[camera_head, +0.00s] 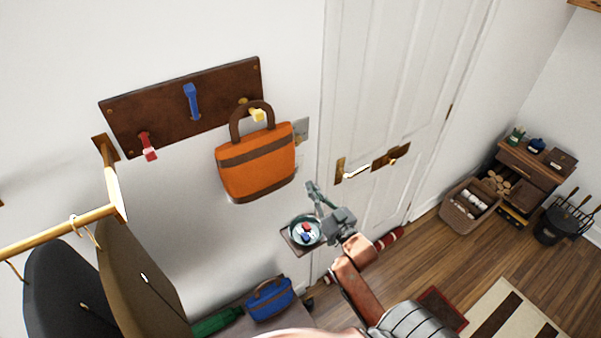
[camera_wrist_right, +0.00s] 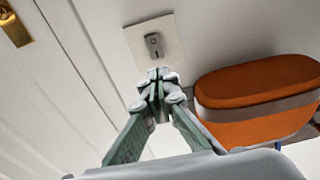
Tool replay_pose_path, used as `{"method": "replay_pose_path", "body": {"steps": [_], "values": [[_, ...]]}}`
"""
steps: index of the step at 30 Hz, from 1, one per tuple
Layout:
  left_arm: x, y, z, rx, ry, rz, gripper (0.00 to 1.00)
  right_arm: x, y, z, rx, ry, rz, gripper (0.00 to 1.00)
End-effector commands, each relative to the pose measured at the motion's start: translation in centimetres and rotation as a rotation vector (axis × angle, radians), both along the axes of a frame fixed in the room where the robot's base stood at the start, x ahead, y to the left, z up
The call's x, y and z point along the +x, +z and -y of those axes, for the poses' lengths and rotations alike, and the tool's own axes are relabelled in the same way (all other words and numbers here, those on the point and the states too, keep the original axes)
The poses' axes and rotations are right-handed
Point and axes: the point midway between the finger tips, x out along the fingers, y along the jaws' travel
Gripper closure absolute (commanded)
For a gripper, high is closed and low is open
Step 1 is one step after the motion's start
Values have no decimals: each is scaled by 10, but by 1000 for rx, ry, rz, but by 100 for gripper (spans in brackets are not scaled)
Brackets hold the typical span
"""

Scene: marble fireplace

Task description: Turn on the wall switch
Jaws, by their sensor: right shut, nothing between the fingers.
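The wall switch (camera_wrist_right: 153,45) is a light square plate with a small grey rocker on the white wall, in the right wrist view. In the head view its plate (camera_head: 301,130) shows partly, behind the right edge of the orange bag. My right gripper (camera_wrist_right: 158,78) is shut and empty, its fingertips just below the rocker in the picture; I cannot tell whether they touch the plate. In the head view the right gripper (camera_head: 313,190) is below the switch, between the bag and the door. My left gripper is not in view.
The orange bag (camera_head: 256,160) hangs from a hook board (camera_head: 165,115) close beside the switch. A white door (camera_head: 390,100) with a brass handle (camera_head: 355,172) is to the right. A small tray (camera_head: 292,243) with a bowl is below the gripper. A coat rail (camera_head: 60,232) is at left.

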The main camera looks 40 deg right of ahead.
Motion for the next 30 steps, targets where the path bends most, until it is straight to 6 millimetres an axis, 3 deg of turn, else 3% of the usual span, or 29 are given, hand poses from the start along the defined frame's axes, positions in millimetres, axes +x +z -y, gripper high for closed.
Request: {"method": "replay_pose_path", "body": {"steps": [6, 12, 26, 30], "values": [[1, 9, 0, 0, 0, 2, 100, 42, 8, 4, 1, 1, 2, 100], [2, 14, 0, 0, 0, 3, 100, 64, 10, 7, 0, 1, 0, 100], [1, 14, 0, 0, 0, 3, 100, 70, 10, 7, 0, 0, -1, 100], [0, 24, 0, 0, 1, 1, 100, 77, 14, 1, 2, 12, -18, 100]]}}
